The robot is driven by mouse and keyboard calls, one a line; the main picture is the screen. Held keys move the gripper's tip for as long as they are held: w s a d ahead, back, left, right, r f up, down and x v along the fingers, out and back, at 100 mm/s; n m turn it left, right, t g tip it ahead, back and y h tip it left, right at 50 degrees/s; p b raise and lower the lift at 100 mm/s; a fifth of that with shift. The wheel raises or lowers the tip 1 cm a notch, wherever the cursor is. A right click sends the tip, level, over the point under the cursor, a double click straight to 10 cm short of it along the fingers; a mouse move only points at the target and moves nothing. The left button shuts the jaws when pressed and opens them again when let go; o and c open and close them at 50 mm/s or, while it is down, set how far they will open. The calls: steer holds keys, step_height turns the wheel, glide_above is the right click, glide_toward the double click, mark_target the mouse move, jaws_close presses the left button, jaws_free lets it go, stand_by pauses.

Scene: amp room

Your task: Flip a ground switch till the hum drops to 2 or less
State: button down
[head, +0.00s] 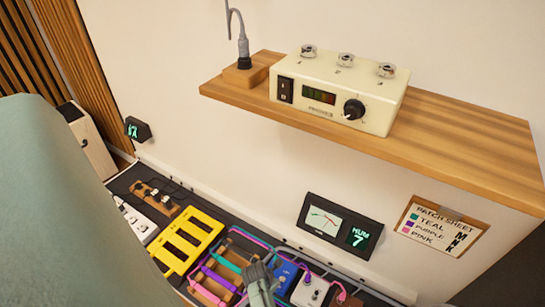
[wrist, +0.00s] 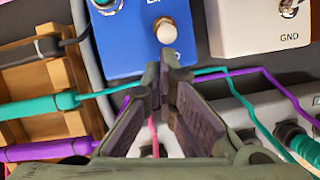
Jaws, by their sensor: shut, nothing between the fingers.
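The hum readout (head: 360,238) on the wall shows 7 in green, beside a needle meter (head: 323,221). A white box (wrist: 250,32) labelled GND carries a metal toggle (wrist: 288,9), cut off by the top edge of the wrist view. The box also shows in the head view (head: 309,290). A blue box (wrist: 135,38) stands to its left, with a pale round knob or cap (wrist: 167,32) and partly cut-off lettering. My gripper (wrist: 166,68) is shut and empty, its fingertips just below that cap in the picture; contact is unclear. It also shows in the head view (head: 259,280).
Teal, purple and pink cables (wrist: 240,74) run around the boxes. A wooden rack (wrist: 35,85) is left of the blue box; a yellow frame (head: 187,240) lies farther left. A cream amplifier (head: 340,92) sits on a shelf (head: 460,140) above. A patch sheet (head: 443,226) hangs right.

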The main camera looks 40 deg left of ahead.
steer(key=shift+w+a+r+g+p, duration=0.1)
steer(key=shift+w+r+g+p, duration=0.3)
steer(key=shift+g+p, duration=0.45)
steer(key=shift+w+r+g+h, duration=0.15)
steer(key=shift+w+g+h, duration=0.05)
steer(key=shift+g+h, duration=0.15)
steer(key=shift+a+g, duration=0.1)
steer(key=shift+g, duration=0.2)
steer(key=shift+w+r+g, duration=0.1)
steer(key=shift+w+g, duration=0.1)
steer(key=shift+g, duration=0.2)
steer(key=shift+w+a+r+g+h+b, duration=0.1)
steer(key=shift+w+r+g+h+b, duration=0.15)
steer(key=shift+g, duration=0.3)
steer(key=shift+w+a+g+h+b, duration=0.1)
steer(key=shift+w+g+b, duration=0.25)
steer(key=shift+g, duration=0.2)
stand_by(1.5)
steer(key=shift+r, duration=0.15)
steer(key=shift+d+r+p, duration=0.1)
steer(key=shift+r+p, duration=0.65)
steer(key=shift+p, duration=0.15)
